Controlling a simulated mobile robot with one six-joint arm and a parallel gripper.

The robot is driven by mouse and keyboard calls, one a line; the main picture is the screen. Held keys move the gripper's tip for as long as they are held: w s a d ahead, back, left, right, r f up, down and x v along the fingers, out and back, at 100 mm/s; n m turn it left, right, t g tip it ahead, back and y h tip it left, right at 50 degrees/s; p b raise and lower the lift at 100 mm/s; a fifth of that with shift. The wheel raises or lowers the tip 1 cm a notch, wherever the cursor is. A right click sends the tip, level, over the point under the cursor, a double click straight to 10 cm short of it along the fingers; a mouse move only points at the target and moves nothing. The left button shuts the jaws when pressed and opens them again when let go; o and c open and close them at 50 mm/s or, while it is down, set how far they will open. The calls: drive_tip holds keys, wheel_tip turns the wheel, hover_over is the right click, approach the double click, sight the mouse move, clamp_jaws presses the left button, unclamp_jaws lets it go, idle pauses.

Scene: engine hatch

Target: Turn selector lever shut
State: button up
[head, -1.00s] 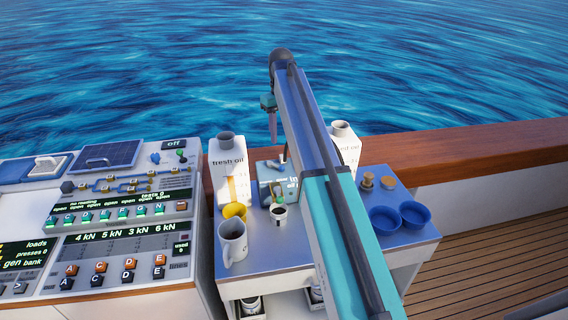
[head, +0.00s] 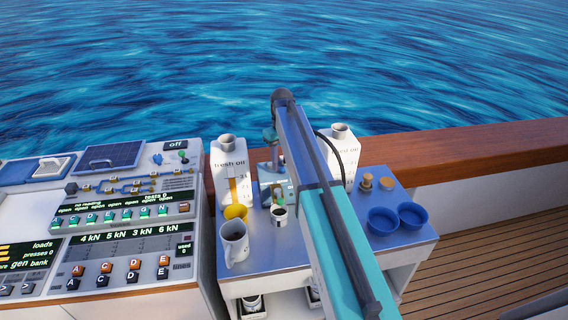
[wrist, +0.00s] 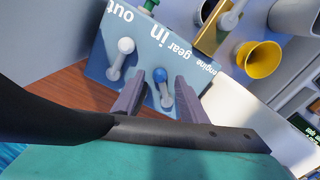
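A blue-grey panel box (wrist: 178,40), lettered "out", "in", "gear" and "engine", fills the upper middle of the wrist view. It carries a lever with a white knob (wrist: 125,46) and a lever with a blue knob (wrist: 161,75). No label reads "selector", so I cannot tell which one is the selector lever. My gripper (wrist: 159,80) is open, with one finger on each side of the blue-knobbed lever in this view. Contact cannot be told. In the head view, my gripper (head: 272,155) is over the box (head: 265,185), partly hidden by my arm.
A control console (head: 110,230) is at left. A wooden rail runs behind.

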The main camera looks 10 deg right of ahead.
drive_tip(key=shift+f, duration=1.05)
